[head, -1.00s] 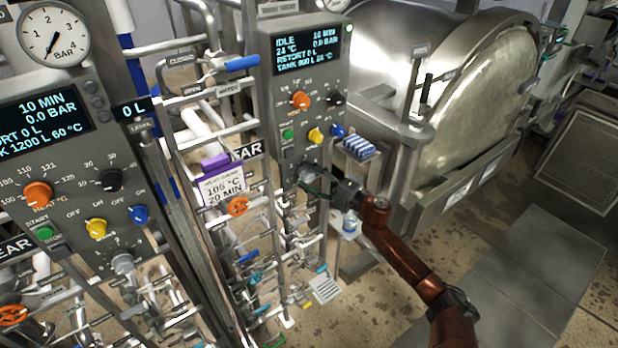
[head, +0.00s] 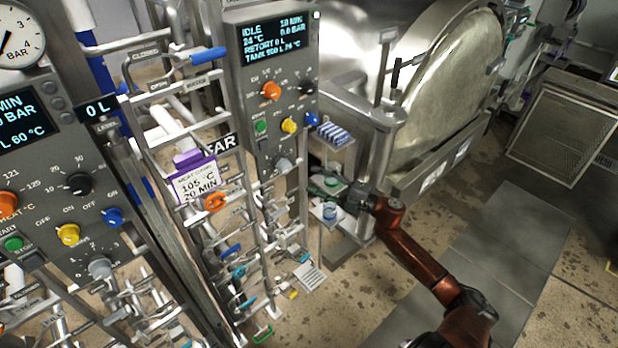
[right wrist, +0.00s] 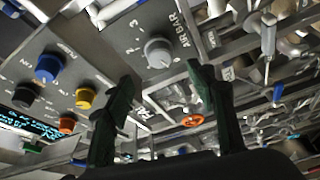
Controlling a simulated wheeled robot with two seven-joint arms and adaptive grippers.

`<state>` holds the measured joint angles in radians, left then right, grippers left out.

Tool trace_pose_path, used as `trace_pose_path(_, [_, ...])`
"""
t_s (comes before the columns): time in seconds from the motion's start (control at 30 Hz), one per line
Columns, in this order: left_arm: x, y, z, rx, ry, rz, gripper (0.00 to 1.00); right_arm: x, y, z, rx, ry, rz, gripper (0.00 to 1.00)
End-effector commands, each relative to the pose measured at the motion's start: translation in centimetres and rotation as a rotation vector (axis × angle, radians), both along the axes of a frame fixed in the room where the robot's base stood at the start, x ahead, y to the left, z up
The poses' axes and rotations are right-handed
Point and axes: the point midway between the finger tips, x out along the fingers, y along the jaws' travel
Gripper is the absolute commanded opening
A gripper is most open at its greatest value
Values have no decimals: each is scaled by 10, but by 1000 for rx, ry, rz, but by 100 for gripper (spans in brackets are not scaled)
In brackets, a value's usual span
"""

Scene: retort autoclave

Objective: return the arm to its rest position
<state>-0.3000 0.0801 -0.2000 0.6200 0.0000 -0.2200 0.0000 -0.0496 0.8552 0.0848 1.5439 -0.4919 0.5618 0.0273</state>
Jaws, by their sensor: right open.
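My right arm (head: 425,262) is brown and comes in from the lower right in the head view. My left gripper is not in view.
The control panel (head: 283,85) shows IDLE. A blue-and-white striped block (head: 332,133) sits on a bracket above the gripper. Pipes and valves with a white card (head: 197,181) stand left. The round retort door (head: 455,85) stands behind. Floor plates (head: 510,245) at right are clear.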

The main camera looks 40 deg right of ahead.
Motion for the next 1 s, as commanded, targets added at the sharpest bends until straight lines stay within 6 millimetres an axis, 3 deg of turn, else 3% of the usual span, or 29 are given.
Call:
trace_pose_path(0.53, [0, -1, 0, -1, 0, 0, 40, 0, 0, 0, 1, 0, 0, 51])
trace_pose_path(0.63, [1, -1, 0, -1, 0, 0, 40, 1, -6, -13, 21, 19, -20, 51])
trace_pose_path(0.77, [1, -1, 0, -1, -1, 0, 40, 1, -30, -66, 98, 95, -106, 51])
trace_pose_path(1.0, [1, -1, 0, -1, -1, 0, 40, -27, -81, -228, 293, 329, -351, 51])
